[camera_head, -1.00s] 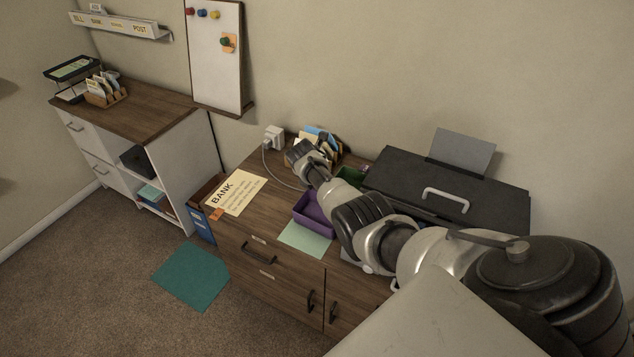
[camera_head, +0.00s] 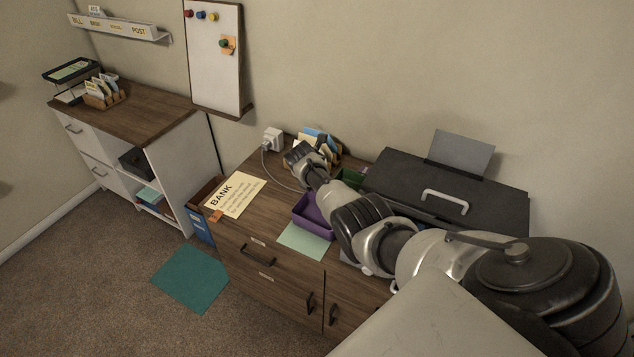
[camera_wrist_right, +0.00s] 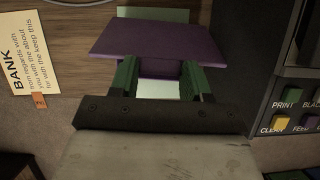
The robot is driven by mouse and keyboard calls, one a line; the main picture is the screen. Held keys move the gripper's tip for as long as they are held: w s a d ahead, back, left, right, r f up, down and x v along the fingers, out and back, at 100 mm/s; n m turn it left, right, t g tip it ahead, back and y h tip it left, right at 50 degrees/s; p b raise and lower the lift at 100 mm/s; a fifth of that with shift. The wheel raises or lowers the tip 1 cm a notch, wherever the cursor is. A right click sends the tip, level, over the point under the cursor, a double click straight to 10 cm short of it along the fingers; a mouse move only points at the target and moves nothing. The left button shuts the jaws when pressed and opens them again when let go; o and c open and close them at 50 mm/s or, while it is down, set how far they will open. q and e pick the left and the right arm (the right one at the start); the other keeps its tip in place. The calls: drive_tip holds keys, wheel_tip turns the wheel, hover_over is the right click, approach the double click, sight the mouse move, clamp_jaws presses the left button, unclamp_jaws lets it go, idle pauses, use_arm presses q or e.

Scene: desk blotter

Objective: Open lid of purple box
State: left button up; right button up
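The purple box (camera_head: 312,212) sits on the wooden desk, partly covered by my right arm in the head view. It looks tray-like there, and its lid cannot be told apart clearly. In the right wrist view a broad flat purple panel (camera_wrist_right: 160,38) spans the space ahead of my fingers, with a darker purple strip below it. My right gripper (camera_wrist_right: 160,78) has its two green fingers apart, near the panel's lower edge. Pale green paper shows between them, and I cannot tell whether they touch the purple. My left gripper is not in view.
A black printer (camera_head: 440,185) stands right of the box, close to my arm. A BANK card (camera_head: 235,194) lies on the left of the desk. A pale green sheet (camera_head: 303,241) lies in front of the box. An envelope holder (camera_head: 325,146) stands behind.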

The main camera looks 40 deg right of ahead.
drive_tip(key=o, duration=0.4)
drive_tip(key=p+v, duration=0.2)
drive_tip(key=v, duration=0.9)
drive_tip(key=shift+f, duration=0.1)
idle(0.3)
